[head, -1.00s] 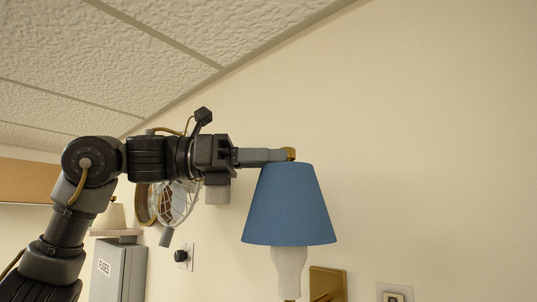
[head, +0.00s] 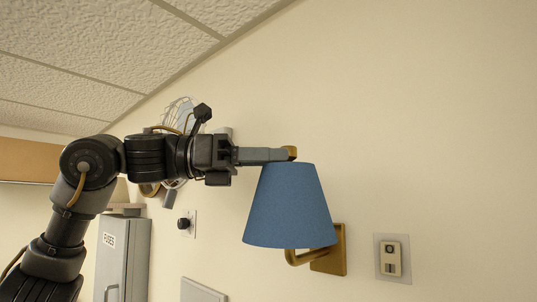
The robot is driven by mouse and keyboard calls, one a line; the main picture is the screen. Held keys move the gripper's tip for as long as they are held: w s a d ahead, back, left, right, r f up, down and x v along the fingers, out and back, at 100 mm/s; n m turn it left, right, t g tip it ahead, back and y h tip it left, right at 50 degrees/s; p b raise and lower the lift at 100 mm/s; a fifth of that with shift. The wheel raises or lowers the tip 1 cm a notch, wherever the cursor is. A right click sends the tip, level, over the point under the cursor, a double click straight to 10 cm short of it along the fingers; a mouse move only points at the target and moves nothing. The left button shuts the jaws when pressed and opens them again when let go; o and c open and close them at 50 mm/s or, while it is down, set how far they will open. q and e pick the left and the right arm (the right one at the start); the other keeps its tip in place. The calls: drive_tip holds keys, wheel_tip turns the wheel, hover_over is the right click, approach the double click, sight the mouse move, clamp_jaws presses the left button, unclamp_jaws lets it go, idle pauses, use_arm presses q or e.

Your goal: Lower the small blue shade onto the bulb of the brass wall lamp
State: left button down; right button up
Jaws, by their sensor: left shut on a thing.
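The small blue shade (head: 290,210) hangs upright, wide end down, to the right of centre. My left gripper (head: 288,154) comes in from the left and is shut on the brass piece (head: 292,152) at the top of the shade. The brass wall lamp shows as a square wall plate (head: 334,262) and a curved arm (head: 303,257) just under the shade's lower rim. The lamp's white bulb is hidden by the shade. I cannot tell whether the shade rests on the bulb. My right gripper is not in view.
A wall switch plate (head: 393,270) is right of the lamp. At left are a grey fuse box (head: 122,265), a socket with a black knob (head: 184,224) and a wire-caged object (head: 181,108) behind my arm. A grey panel (head: 202,291) is low.

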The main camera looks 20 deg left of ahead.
use_arm(q)
drive_tip(key=shift+f, duration=0.15)
drive_tip(key=c, duration=1.1)
unclamp_jaws()
drive_tip(key=shift+s+a, duration=0.1)
drive_tip(key=shift+a+b, duration=0.3)
drive_tip(key=b+v, duration=0.2)
drive_tip(key=v, duration=0.8)
drive_tip(key=shift+s, duration=0.1)
